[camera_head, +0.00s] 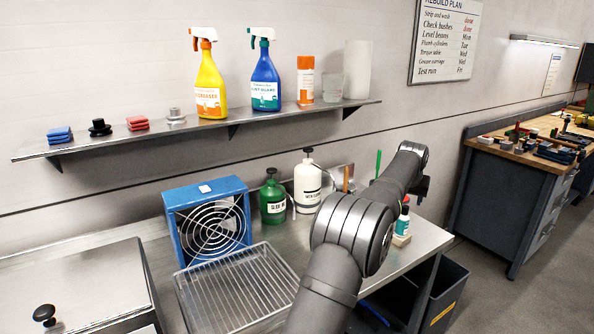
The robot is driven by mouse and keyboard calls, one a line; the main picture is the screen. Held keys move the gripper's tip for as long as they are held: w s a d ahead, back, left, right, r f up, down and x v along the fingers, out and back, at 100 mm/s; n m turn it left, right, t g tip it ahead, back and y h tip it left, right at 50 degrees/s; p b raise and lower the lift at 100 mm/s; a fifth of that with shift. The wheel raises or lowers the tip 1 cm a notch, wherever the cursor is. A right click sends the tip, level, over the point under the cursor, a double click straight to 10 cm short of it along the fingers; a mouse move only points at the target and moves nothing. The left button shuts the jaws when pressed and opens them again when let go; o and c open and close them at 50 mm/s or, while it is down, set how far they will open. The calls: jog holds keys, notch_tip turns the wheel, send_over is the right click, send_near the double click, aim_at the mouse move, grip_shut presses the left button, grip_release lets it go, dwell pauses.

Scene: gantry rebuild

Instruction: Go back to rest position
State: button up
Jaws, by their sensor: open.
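My arm rises from the bottom centre of the head view and reaches back over the right part of the metal bench (425,240). My gripper (421,197) is the small dark part below the wrist at the far end of the arm. It is open, though its fingers are hard to make out and partly hidden by my own arm. No object shows in it. It is above the bench's right end, near a small bottle with a teal label (402,222), apart from it as far as I can tell.
A blue fan (208,222), wire tray (238,290), green can (272,200) and white pump bottle (307,186) stand on the bench. A wall shelf (200,127) holds spray bottles. A dark bin (445,295) and wooden-topped workbench (515,152) are at right. Floor between is free.

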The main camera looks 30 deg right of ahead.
aim_at(408, 207)
jog(key=x, duration=1.1)
jog(key=shift+f, duration=0.25)
jog(key=shift+r, duration=0.1)
jog(key=v, duration=1.2)
jog(key=x, duration=1.2)
jog(key=shift+f, duration=0.25)
jog(key=r, duration=0.5)
jog(key=shift+s, duration=0.3)
jog(key=s+r, duration=0.6)
jog(key=s, duration=0.4)
jog(key=a+f+m+g, duration=0.1)
jog(key=a+m, duration=0.2)
jog(key=a, duration=0.8)
jog(key=a+f+m+g+h, duration=0.1)
jog(key=a+m+g, duration=0.1)
jog(key=a, duration=0.9)
jog(key=shift+s+f+m, duration=0.35)
jog(key=shift+s+m, duration=0.05)
jog(key=shift+m, duration=0.3)
